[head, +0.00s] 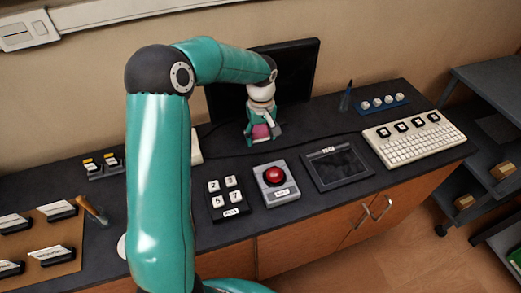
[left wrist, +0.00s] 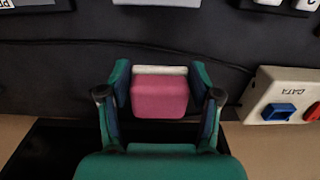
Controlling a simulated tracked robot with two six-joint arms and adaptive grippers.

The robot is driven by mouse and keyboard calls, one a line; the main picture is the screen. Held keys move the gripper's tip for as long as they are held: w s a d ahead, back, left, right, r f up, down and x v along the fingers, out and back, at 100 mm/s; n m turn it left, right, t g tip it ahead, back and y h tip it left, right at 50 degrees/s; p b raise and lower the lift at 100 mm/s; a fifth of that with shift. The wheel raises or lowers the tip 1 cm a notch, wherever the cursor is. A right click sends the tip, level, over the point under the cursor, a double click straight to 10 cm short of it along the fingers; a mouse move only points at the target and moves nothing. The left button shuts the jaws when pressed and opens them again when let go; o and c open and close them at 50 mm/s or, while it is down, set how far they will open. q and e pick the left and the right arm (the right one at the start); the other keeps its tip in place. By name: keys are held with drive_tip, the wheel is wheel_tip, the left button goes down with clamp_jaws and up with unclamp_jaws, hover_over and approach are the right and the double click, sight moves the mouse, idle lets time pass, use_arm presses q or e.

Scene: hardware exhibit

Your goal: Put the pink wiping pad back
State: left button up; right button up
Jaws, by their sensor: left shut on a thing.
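The pink wiping pad (head: 261,131) is between the fingers of my left gripper (head: 262,138), over the back of the dark desk in front of the black monitor (head: 297,75). In the left wrist view, the pad (left wrist: 160,98) shows a pink block with a pale strip along its far edge. The fingers of my left gripper (left wrist: 160,84) are shut on it from both sides. I cannot tell whether the pad touches the desk. My right gripper is not in view.
A red button box (head: 276,184), a number keypad (head: 228,198) and a dark tablet (head: 337,164) stand along the desk's front. A keyboard (head: 414,140) is at right. Dark desk around the pad is clear.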

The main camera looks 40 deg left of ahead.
sight(261, 157)
use_arm(q)
wheel_tip(261, 157, down, 8)
drive_tip(key=shift+r+p, duration=0.15)
drive_tip(key=shift+p, duration=0.2)
drive_tip(key=o, duration=1.2)
wheel_tip(261, 157, up, 12)
drive_tip(key=shift+r+b, duration=0.1)
drive_tip(key=shift+b, duration=0.45)
